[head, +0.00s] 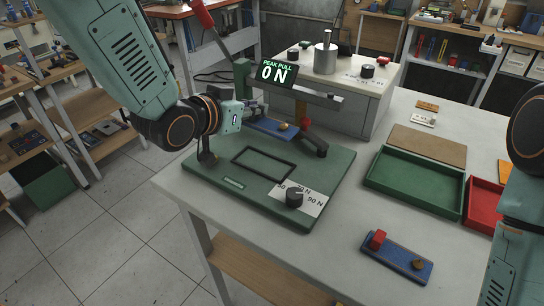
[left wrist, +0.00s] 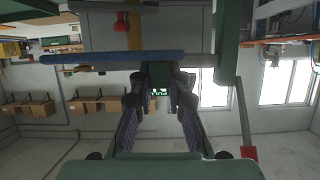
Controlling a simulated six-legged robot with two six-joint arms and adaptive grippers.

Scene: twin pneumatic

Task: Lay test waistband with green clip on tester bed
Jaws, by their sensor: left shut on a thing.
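My left gripper (head: 257,109) is over the tester bed and shut on a blue waistband strip (head: 265,127), whose near part it hides. In the left wrist view the strip (left wrist: 110,58) runs across, beyond the fingertips (left wrist: 160,85). The tester bed is a green plate (head: 323,170) with a black rectangular frame (head: 263,163). The strip appears above the plate; contact is unclear. My right gripper is out of view.
A second blue strip (head: 398,258) with a red clip (head: 378,239) lies at the table's front right. A dial (head: 294,197) stands on the plate's near corner. A green tray (head: 415,181) and red tray (head: 483,205) are at right. A display (head: 277,73) reads 0 N.

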